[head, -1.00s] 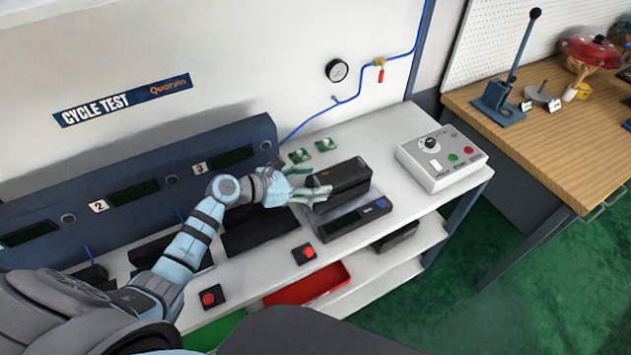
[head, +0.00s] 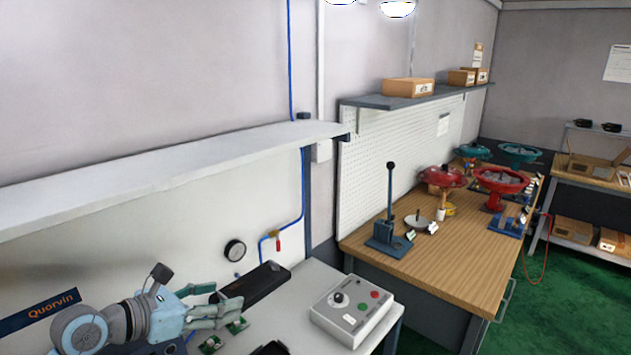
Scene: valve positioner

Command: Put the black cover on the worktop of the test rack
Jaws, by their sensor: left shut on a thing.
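The black cover (head: 255,287) is a long dark box in the lower middle of the head view. My left gripper (head: 222,305) is shut on its left end and holds it, slightly tilted, above the test rack's white worktop (head: 288,316). My right gripper is not in view.
A grey control box (head: 352,308) stands right of the cover. A gauge (head: 234,250) and blue air line are on the back panel, below a white shelf (head: 150,180). A wooden bench (head: 440,255) with a lever press (head: 389,225) stands to the right.

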